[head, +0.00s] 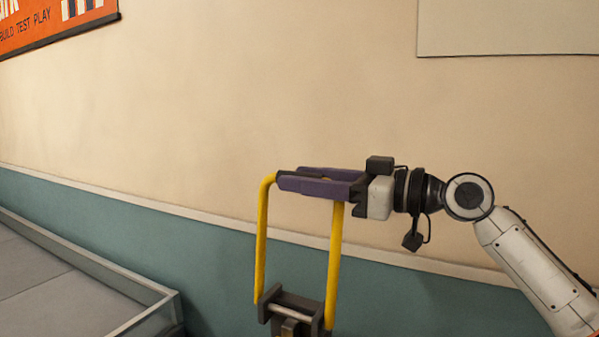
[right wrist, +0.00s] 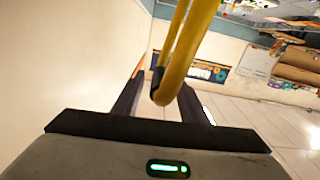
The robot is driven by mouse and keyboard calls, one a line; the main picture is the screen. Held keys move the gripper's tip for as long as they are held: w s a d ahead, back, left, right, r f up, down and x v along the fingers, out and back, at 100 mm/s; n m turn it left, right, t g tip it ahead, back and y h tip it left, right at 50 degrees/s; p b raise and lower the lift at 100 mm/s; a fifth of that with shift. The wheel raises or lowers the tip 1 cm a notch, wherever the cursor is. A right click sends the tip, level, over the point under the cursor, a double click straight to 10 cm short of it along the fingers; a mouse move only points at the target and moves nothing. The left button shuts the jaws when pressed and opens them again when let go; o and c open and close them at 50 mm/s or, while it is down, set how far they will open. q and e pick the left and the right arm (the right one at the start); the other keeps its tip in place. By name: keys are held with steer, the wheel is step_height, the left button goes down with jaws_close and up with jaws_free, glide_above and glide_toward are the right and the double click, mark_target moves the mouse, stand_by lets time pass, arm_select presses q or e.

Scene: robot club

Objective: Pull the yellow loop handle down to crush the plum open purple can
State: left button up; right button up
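The yellow loop handle (head: 261,240) stands upright, with two legs and a top bar, on a dark grey bracket (head: 290,308) at the bottom of the head view. My right gripper (head: 288,177) reaches in from the right at the top of the loop. Its two purple fingers lie along the top bar, one on each side. In the right wrist view the handle (right wrist: 188,50) passes between the spread fingers, and a gap shows between it and the left finger. Contact with the other finger is unclear. The purple can and my left gripper are out of view.
A beige wall (head: 200,110) with a teal lower band (head: 220,270) stands behind. A grey-topped surface with a raised rim (head: 150,315) lies at the lower left. An orange banner (head: 50,28) hangs upper left. Open tiled floor (right wrist: 255,115) shows in the right wrist view.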

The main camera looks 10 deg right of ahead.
steer(key=shift+w+a, duration=0.35)
steer(key=shift+a, duration=0.15)
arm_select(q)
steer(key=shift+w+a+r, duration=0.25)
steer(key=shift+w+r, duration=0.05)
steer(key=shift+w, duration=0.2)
arm_select(e)
jaws_close()
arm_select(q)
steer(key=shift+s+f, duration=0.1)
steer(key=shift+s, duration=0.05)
